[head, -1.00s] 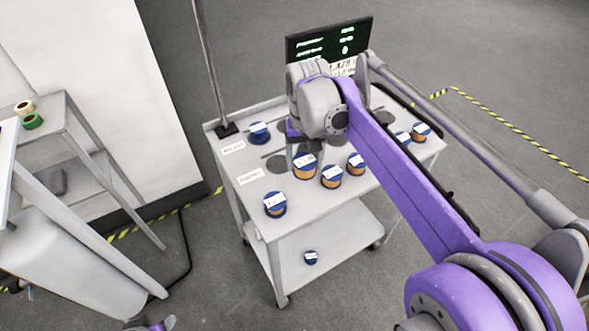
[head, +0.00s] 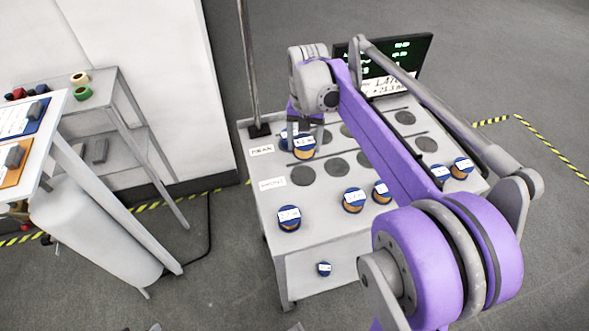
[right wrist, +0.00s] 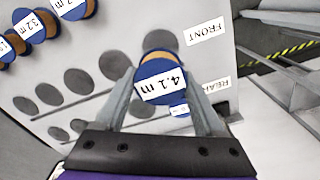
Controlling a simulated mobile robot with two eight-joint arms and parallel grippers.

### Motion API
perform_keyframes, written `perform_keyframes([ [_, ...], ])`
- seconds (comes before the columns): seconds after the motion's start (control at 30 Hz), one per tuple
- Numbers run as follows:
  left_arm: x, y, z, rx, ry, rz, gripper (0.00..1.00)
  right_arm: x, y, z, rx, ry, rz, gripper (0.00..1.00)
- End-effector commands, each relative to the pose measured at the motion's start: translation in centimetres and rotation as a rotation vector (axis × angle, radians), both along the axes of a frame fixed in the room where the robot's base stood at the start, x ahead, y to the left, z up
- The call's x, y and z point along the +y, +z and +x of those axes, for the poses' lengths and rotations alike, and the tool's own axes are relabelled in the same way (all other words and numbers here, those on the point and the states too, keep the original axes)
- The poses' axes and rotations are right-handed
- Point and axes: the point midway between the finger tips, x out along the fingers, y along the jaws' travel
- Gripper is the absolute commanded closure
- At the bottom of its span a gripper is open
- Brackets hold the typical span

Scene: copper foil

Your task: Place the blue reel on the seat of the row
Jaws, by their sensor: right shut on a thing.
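My right gripper (head: 303,138) is shut on a blue reel (head: 305,150) with copper-coloured winding and a white label. In the right wrist view, this reel (right wrist: 163,82) reads "4.1 m" and sits between the fingers of my right gripper (right wrist: 165,95). The seats are dark grey discs in two rows on the trolley top. The front row's left seat (head: 302,176) is bare, beside the FRONT label (head: 272,184). Another blue reel (head: 285,139) is partly hidden behind the held one, near the REAR label (head: 262,150). The left gripper is not seen.
Loose reels stand along the trolley's near edge, including one at the left corner (head: 289,218) and one nearer the middle (head: 354,201). A pole (head: 249,70) rises at the rear left corner. A screen (head: 400,62) stands behind.

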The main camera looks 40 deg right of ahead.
Motion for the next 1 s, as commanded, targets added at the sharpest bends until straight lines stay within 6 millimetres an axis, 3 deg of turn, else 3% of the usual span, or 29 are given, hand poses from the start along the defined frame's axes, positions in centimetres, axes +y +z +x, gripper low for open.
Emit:
perform_keyframes([
  [0.2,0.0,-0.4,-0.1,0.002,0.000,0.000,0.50,0.0,-4.1,0.0,0.000,-0.003,0.000,0.85],
  [0.6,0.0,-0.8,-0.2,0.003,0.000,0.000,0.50,0.0,-9.0,0.0,0.000,-0.002,0.000,0.85],
  [1.0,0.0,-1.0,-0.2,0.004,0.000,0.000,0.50,0.0,-9.8,0.0,0.000,-0.002,0.000,0.85],
])
